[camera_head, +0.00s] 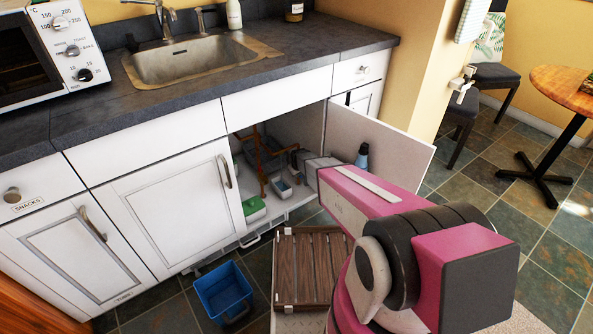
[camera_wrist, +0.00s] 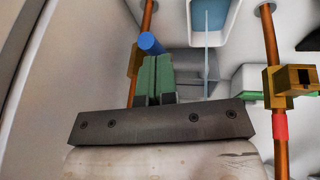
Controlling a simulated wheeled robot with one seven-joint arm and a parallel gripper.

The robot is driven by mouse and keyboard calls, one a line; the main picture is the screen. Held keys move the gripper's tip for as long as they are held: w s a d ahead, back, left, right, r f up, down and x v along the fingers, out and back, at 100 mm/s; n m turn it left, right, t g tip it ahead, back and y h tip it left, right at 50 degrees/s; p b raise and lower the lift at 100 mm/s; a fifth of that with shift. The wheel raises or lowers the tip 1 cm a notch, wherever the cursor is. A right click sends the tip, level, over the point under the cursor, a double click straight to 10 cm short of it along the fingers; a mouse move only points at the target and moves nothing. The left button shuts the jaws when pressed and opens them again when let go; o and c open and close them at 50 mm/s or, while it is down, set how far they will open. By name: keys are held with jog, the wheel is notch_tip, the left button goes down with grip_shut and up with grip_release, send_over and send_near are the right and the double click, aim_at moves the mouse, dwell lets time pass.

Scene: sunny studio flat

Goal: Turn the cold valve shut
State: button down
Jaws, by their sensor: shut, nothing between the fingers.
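In the wrist view a copper pipe on the left carries a brass valve (camera_wrist: 135,60), with a blue cylindrical piece (camera_wrist: 150,43) beside it. My gripper (camera_wrist: 156,60) has its green fingers shut and empty, with their tips just below the blue piece; I cannot tell whether they touch it. The fingers partly cover the brass valve and pipe. A second copper pipe on the right has a brass valve (camera_wrist: 290,80) and a red band (camera_wrist: 280,126). In the head view the pipes (camera_head: 264,158) stand inside the open sink cabinet, where my arm reaches in; the fingers cannot be made out there.
A white tub (camera_head: 282,187) and a green-topped container (camera_head: 254,207) sit on the cabinet floor. A blue bin (camera_head: 223,290) and a slatted wooden crate (camera_head: 312,262) are on the floor in front.

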jog(key=shift+s+d+f, duration=0.2)
jog(key=shift+s+f, duration=0.1)
jog(key=shift+f, duration=0.35)
jog(key=shift+s+d+f, duration=0.2)
jog(key=shift+s+f, duration=0.05)
jog(key=shift+f, duration=0.35)
jog(key=shift+r, duration=0.8)
jog(key=s+d+r+m+g, duration=0.1)
jog(key=s+d+r+m, duration=0.1)
jog(key=s+d+r, duration=0.3)
jog(key=s+d+r+m+g, duration=0.2)
jog(key=s+d+r, duration=0.3)
jog(key=s+r, duration=0.8)
jog(key=s+d+r+m+g, duration=0.1)
jog(key=s+d+r+m, duration=0.1)
jog(key=s+d+r, duration=0.3)
jog(key=s+r, duration=0.4)
jog(key=shift+s+r+g, duration=0.2)
jog(key=shift+r+g, duration=0.15)
jog(key=shift+g, duration=0.05)
